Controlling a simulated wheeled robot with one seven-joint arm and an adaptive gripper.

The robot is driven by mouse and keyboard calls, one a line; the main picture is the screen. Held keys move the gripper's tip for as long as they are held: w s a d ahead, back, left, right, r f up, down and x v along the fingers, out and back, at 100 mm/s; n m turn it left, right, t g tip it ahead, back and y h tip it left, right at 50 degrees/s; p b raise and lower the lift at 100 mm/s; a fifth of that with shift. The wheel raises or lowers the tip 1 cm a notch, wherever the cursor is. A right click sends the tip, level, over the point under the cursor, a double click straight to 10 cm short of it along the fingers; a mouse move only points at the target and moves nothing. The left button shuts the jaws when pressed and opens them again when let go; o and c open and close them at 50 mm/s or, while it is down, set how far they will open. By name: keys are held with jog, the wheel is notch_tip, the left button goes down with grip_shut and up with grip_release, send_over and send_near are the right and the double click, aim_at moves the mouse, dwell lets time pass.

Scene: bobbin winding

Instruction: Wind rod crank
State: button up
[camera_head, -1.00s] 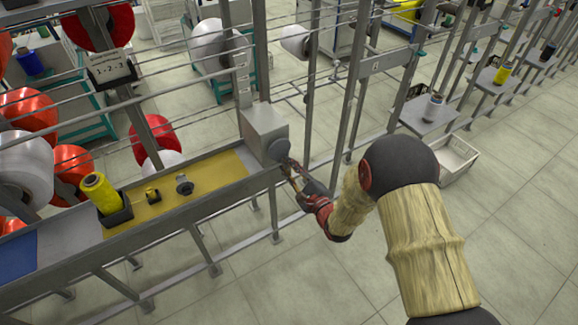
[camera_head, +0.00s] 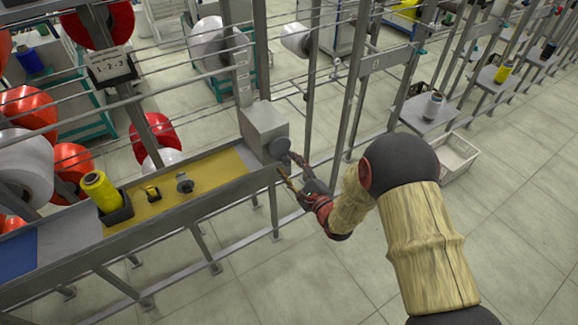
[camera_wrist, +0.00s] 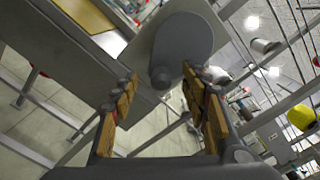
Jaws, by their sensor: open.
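The crank is a grey disc (camera_head: 279,149) on the side of a grey metal box (camera_head: 264,128) at the end of the bench. In the wrist view the disc (camera_wrist: 185,45) fills the upper middle, with a short round knob (camera_wrist: 163,78) near its lower edge. My gripper (camera_head: 289,170) is just in front of the disc. In the wrist view my gripper (camera_wrist: 160,82) is open, with its orange-padded fingers on either side of the knob and gaps to both. I cannot tell how deep the knob sits between the fingertips. No thread or rod end is clear.
A yellow thread spool (camera_head: 99,191) stands in a dark holder on the bench, with small fittings (camera_head: 185,184) beside it on the yellow strip. Metal uprights and rails run behind the box. The floor (camera_head: 520,250) at the right is open.

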jog(key=p+v, duration=0.1)
jog(key=v, duration=0.7)
jog(key=shift+w, duration=0.1)
dwell(0.6)
